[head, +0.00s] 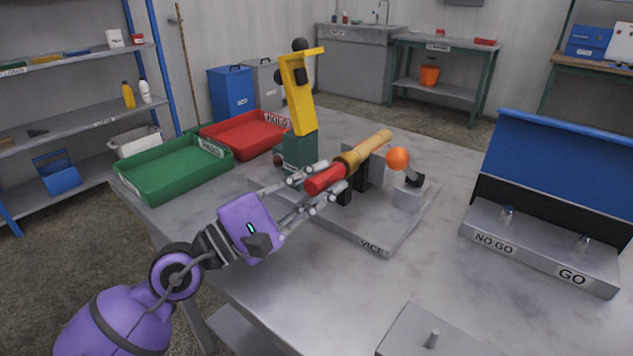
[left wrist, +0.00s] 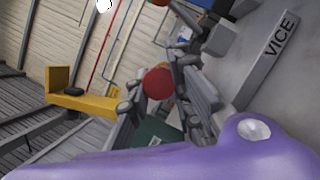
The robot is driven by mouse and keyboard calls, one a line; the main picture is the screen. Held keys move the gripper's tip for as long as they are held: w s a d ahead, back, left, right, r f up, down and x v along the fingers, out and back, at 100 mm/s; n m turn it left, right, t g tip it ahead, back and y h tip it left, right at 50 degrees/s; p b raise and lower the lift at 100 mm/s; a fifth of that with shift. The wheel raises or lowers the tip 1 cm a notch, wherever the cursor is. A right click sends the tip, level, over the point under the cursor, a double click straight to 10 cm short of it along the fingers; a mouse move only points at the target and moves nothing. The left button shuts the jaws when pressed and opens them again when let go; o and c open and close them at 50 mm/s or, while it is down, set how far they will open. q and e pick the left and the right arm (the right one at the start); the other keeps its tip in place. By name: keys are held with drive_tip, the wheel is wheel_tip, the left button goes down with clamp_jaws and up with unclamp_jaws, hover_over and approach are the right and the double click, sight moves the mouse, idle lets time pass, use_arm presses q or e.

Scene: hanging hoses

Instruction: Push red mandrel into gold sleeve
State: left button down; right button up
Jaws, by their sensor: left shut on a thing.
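The red mandrel (head: 326,178) is a short red cylinder lying roughly level above the vice base. My left gripper (head: 318,187) is shut on it, with fingers on both sides. Its round red end faces the camera in the left wrist view (left wrist: 158,83). The gold sleeve (head: 369,148) is a long tan-gold tube with a wider collar at its near end, held in the vice (head: 380,236). The mandrel lines up with the collar and meets it in the picture; how deep it sits inside cannot be told. My right gripper is not in view.
Green (head: 172,169) and red (head: 246,131) trays lie at the left. A NO GO/GO gauge block (head: 538,249) stands at right. The front table is mostly clear.

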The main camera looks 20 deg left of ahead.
use_arm(q)
drive_tip(key=shift+w+r, duration=0.1)
drive_tip(key=shift+w, duration=0.2)
idle(0.5)
drive_tip(key=c, duration=1.5)
unclamp_jaws()
drive_tip(key=shift+w+d, duration=0.15)
drive_tip(key=shift+w, duration=0.05)
drive_tip(key=shift+s, duration=0.1)
drive_tip(key=r+v, duration=0.1)
drive_tip(key=v, duration=0.7)
drive_tip(key=r+v, duration=0.1)
drive_tip(key=v, duration=0.4)
drive_tip(key=shift+s+a+r, duration=0.2)
drive_tip(key=shift+a+r, duration=0.05)
drive_tip(key=shift+r, duration=0.1)
